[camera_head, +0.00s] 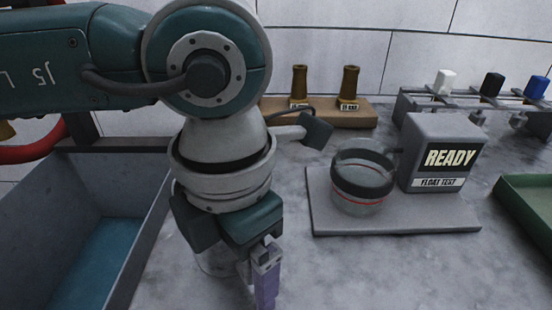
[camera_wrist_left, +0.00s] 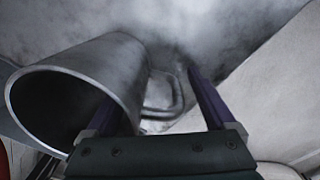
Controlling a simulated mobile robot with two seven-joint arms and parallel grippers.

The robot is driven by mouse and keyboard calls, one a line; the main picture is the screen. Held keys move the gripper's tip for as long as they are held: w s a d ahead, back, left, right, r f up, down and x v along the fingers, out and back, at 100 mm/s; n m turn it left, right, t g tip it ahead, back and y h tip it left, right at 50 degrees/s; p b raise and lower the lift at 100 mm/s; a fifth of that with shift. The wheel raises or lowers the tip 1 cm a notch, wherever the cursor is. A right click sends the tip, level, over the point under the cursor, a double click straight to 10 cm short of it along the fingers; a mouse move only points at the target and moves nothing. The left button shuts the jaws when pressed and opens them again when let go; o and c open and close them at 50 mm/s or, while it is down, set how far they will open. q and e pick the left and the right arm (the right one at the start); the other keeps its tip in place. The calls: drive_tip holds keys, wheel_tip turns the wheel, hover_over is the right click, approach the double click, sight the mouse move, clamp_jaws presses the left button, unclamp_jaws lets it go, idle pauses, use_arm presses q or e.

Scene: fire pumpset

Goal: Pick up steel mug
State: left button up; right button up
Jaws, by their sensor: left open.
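The steel mug (camera_wrist_left: 125,65) is a grey metal cup that fills the left of the left wrist view, its round mouth facing the camera. Its loop handle (camera_wrist_left: 178,98) lies between the two purple fingers of my open left gripper (camera_wrist_left: 158,88). The left finger overlaps the mug's mouth in the picture; I cannot tell whether it touches. In the head view my left gripper (camera_head: 262,272) points down at the counter. A pale curved piece below it, likely the mug (camera_head: 213,262), is mostly hidden by the gripper. My right gripper is not in view.
A grey bin (camera_head: 150,225) with a blue floor stands at left. A float test stand (camera_head: 440,222) marked READY holds a glass cup (camera_head: 358,195) at right.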

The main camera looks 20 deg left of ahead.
use_arm(q)
drive_tip(key=shift+c, duration=0.2)
clamp_jaws()
idle(0.4)
idle(0.3)
